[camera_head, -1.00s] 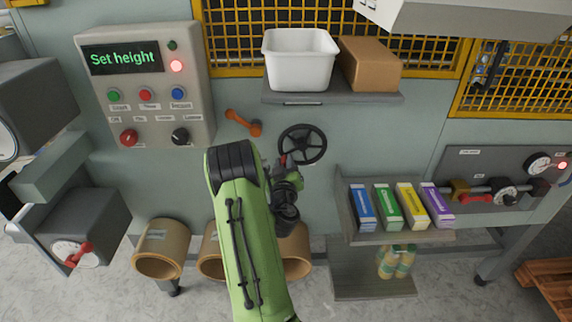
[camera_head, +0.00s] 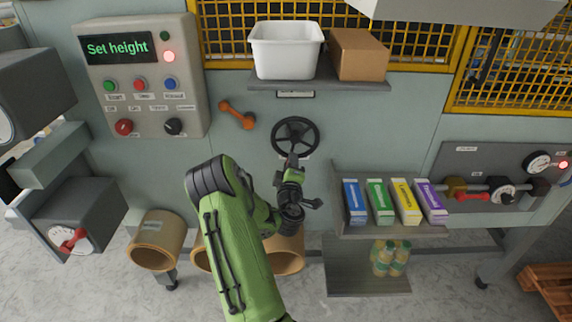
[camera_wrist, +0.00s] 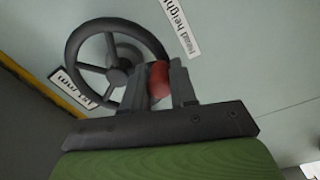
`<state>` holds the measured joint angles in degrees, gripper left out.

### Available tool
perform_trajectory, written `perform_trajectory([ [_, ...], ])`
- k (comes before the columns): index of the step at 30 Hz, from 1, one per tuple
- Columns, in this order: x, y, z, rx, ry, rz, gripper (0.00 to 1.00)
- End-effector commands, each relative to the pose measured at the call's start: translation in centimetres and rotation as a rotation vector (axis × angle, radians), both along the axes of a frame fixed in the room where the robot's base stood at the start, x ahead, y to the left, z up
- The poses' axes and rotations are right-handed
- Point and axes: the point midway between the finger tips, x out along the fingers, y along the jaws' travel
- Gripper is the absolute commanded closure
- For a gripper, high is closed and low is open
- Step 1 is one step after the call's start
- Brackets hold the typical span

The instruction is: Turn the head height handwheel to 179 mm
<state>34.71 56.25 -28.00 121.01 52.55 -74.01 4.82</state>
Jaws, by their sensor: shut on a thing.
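The head height handwheel (camera_head: 295,138) is a black spoked wheel on the machine's grey-green front panel, below the shelf. In the wrist view the handwheel (camera_wrist: 112,36) fills the upper left, with a red knob (camera_wrist: 159,80) at its lower right rim. My gripper (camera_wrist: 160,84) is shut on the red knob, one finger on each side. In the head view my gripper (camera_head: 292,163) is at the bottom of the wheel, and the knob is hidden there. A "Head height" label (camera_wrist: 179,26) sits beside the wheel; the other label (camera_wrist: 75,88) is partly covered by the wheel.
A control panel (camera_head: 148,75) reads "Set height" with a red light lit. A shelf (camera_head: 320,84) above the wheel holds a white bin (camera_head: 287,52) and a brown box (camera_head: 358,54). An orange handle (camera_head: 237,115) is left of the wheel. Coloured cartons (camera_head: 380,202) stand to the lower right.

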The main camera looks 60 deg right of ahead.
Motion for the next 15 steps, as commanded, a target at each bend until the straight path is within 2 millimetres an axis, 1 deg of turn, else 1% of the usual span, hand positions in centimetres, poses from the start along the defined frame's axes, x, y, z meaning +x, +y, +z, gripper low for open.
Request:
perform_trajectory([
  [6, -1.0, -0.5, -0.2, -0.074, 0.152, -0.001, 1.0],
  [15, -1.8, -0.9, -0.2, -0.142, 0.286, -0.001, 1.0],
])
